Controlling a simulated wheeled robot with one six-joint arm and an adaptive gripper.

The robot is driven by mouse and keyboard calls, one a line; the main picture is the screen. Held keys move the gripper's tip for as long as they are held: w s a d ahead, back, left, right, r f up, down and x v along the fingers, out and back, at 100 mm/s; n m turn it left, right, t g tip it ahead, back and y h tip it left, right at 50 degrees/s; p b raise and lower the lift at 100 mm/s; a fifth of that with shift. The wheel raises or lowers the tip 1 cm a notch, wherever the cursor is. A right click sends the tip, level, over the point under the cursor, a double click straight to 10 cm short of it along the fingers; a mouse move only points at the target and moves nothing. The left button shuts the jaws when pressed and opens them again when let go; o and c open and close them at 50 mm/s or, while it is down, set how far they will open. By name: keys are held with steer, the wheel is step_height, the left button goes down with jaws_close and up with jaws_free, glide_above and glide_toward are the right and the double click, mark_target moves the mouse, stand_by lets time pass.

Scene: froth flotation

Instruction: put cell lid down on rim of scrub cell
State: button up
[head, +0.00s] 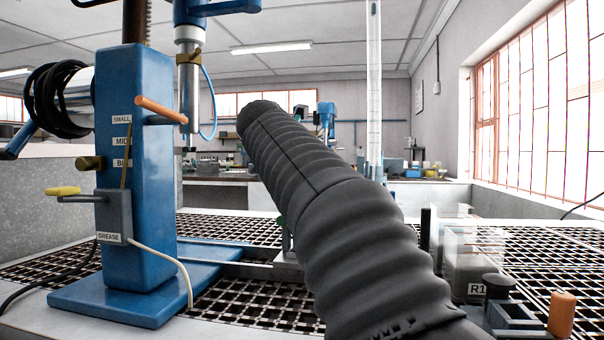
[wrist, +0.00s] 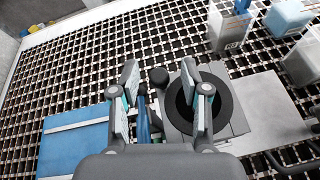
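In the wrist view my gripper (wrist: 159,80) has its two fingers well apart, pointing down over the grating, with no object visibly pinched. A black round disc with a darker ring (wrist: 228,103) lies on a grey square plate (wrist: 238,124), below and partly behind the right finger. I cannot tell whether this disc is the cell lid or part of the scrub cell.
A blue column machine (head: 148,170) with an orange handle (head: 160,109) stands at left on a blue base (head: 130,300). A clear box labelled R1 (head: 470,255) stands at right. Several blue and clear containers (wrist: 230,28) stand at the wrist view's upper right. Open grating lies at upper left there.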

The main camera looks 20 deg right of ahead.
steer(key=shift+r, duration=0.25)
steer(key=v, duration=1.2)
steer(key=shift+r+p, duration=0.4)
steer(key=shift+r, duration=0.05)
